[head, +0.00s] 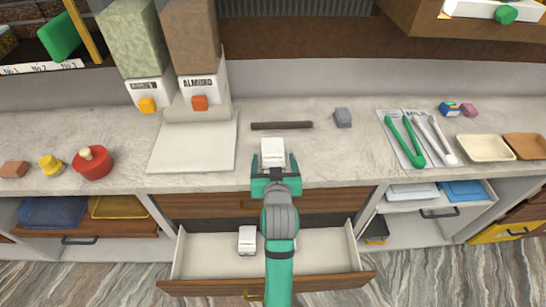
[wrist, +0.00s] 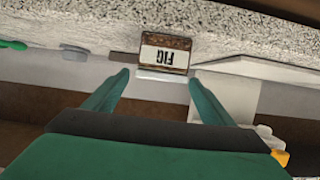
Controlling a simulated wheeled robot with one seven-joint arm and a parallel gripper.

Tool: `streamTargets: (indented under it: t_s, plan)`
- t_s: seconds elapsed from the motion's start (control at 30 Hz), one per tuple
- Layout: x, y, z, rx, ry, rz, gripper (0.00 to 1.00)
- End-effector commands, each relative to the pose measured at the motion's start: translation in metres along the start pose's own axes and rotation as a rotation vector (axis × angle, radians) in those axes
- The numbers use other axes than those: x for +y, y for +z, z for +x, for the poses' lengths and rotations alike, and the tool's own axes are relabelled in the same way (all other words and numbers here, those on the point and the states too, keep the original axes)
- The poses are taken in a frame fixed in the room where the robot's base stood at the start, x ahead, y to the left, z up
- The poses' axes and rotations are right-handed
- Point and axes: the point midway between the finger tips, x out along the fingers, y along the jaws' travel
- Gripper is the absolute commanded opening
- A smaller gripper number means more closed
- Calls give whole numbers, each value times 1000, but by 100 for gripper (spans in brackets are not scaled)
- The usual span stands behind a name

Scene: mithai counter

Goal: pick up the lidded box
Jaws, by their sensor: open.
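A small box with a white lid (head: 272,149) sits near the front edge of the counter. In the wrist view, which looks upside down, the box (wrist: 165,54) shows a brown front with a white label reading FIG, and its pale lid lies toward the bottom of the picture. My gripper (head: 273,168) is open and empty at the counter's front edge, just in front of the box. In the wrist view the fingertips (wrist: 159,77) stand either side of the box's lid end. I cannot tell whether they touch it.
Below, an open drawer (head: 315,285) holds another small white-topped box (head: 247,240). A dark bar (head: 281,125) and a grey cube (head: 343,117) lie behind the box. A white board (head: 190,158) under the dispensers is to the left; green tongs (head: 405,142) are to the right.

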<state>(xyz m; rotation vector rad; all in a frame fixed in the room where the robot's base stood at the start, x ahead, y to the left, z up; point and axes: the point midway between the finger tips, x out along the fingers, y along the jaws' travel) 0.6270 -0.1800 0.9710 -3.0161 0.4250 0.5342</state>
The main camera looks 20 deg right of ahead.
Motion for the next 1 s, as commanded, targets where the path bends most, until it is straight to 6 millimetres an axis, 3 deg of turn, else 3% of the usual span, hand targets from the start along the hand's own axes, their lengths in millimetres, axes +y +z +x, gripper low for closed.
streamTargets:
  t_s: [0.43,0.77,0.9,1.0]
  plan:
    - [0,-3,48,1,0,0,77]
    - [0,-2,54,1,0,-1,77]
    - [0,-2,54,1,0,-1,43]
    - [0,-2,54,1,0,-1,25]
